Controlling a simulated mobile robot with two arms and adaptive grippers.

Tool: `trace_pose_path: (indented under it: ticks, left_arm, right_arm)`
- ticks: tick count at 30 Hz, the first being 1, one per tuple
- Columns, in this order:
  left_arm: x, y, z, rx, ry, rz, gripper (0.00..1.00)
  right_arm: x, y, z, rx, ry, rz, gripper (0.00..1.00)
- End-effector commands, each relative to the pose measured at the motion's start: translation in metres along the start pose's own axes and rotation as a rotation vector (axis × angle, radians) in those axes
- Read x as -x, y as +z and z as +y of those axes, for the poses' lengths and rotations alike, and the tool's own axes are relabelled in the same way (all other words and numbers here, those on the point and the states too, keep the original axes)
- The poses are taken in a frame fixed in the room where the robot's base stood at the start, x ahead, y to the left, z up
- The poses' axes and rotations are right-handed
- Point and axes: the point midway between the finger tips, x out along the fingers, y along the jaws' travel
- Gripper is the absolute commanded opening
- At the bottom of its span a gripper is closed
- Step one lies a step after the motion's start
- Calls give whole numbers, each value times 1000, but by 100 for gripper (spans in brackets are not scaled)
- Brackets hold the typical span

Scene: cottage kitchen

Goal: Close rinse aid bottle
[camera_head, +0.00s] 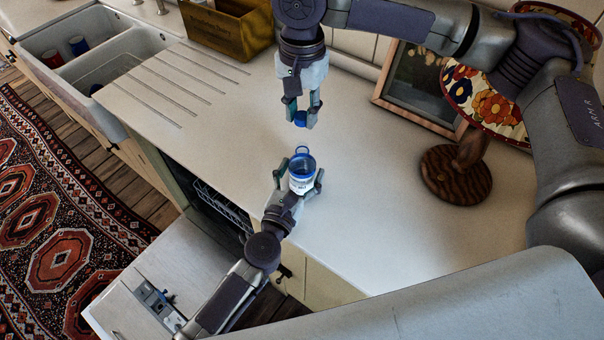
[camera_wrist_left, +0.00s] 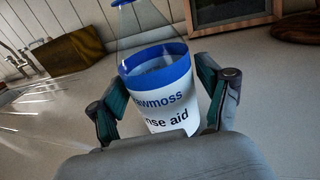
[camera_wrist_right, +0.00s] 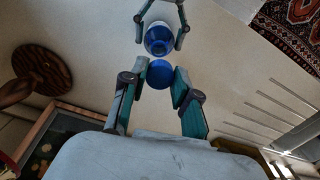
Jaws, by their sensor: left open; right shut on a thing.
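The rinse aid bottle (camera_head: 302,184) stands on the counter, with a white label, blue band and clear tapering top; its label shows in the left wrist view (camera_wrist_left: 165,112). My left gripper (camera_head: 298,182) is open, with one finger on each side of the bottle; whether they touch it is unclear. My right gripper (camera_head: 302,112) is shut on a blue cap (camera_head: 300,119) and holds it in the air, apart from the bottle. In the right wrist view the cap (camera_wrist_right: 160,74) sits between the fingertips, with the bottle (camera_wrist_right: 158,40) beyond.
The counter (camera_head: 215,150) is clear around the bottle. A sink (camera_head: 110,60) is at the upper left, a wooden box (camera_head: 228,30) at the back. A picture frame (camera_head: 425,85) and a floral lamp (camera_head: 455,175) stand right. An open dishwasher (camera_head: 215,205) is below the counter.

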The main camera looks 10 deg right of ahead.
Motion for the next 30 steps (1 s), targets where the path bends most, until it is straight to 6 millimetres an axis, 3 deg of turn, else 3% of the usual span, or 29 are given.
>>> trace_pose_path:
  ticks: [6, 18, 30]
  left_arm:
    - [-25, 0, 0, -2, 0, 0, 78]
    - [-30, 0, 0, -1, 0, 0, 78]
    - [-29, 0, 0, -1, 0, 0, 11]
  right_arm:
    - [0, 0, 0, 0, 0, 0, 19]
    - [0, 0, 0, 0, 0, 0, 19]
    - [0, 0, 0, 0, 0, 0, 19]
